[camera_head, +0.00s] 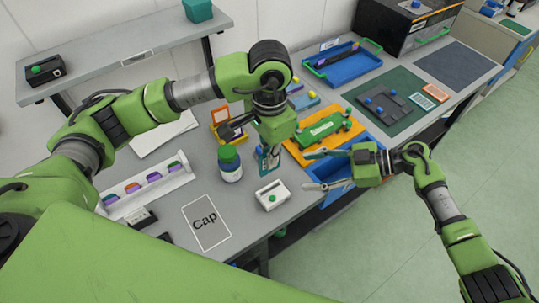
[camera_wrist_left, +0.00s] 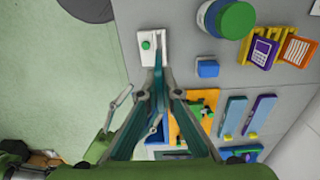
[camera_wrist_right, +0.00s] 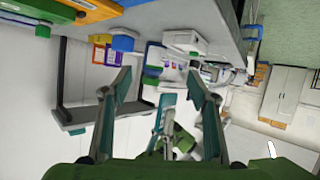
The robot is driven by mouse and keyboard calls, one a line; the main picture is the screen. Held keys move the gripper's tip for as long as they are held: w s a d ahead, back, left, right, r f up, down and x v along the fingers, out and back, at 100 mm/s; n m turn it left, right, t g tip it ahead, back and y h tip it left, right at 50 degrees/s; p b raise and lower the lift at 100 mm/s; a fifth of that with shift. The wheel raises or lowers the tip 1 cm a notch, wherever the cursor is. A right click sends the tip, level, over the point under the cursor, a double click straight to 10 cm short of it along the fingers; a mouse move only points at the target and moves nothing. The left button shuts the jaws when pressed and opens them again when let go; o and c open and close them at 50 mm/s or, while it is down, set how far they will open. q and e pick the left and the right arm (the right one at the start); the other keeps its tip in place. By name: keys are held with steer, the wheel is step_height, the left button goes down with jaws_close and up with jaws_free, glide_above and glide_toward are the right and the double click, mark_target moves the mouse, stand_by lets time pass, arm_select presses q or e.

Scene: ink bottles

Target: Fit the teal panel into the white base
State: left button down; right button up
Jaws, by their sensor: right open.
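The white base (camera_head: 272,195) with a green button lies on the grey table, near its front edge. It also shows in the left wrist view (camera_wrist_left: 146,31). My left gripper (camera_head: 270,152) points down just behind the base. In the left wrist view its fingers close on a thin teal panel (camera_wrist_left: 158,62), seen edge-on. The panel's tip overlaps the base there; I cannot tell whether they touch. My right gripper (camera_head: 318,170) is open and empty, right of the base by the table's front edge. Its two fingers stand wide apart in the right wrist view (camera_wrist_right: 157,80).
A white bottle with a green cap (camera_head: 230,163) stands close behind-left of the base. A "Cap" card (camera_head: 206,222) lies left. An orange tray (camera_head: 296,149) holds a green piece (camera_head: 325,127) at right. A blue bin (camera_head: 338,190) is at the front edge.

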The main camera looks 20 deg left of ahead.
mark_target(272, 193)
steer(key=s, duration=0.1)
steer(key=s+f+g+h, duration=0.1)
steer(key=s, duration=0.1)
steer(key=shift+s+f+g, duration=0.15)
steer(key=shift+s+g, duration=0.05)
steer(key=shift+g, duration=0.1)
steer(key=x, duration=0.9)
steer(key=shift+s+a+f, duration=0.1)
steer(key=shift+a+f, duration=0.1)
steer(key=shift+a, duration=0.1)
jaws_close()
steer(key=shift+o, duration=0.3)
jaws_free()
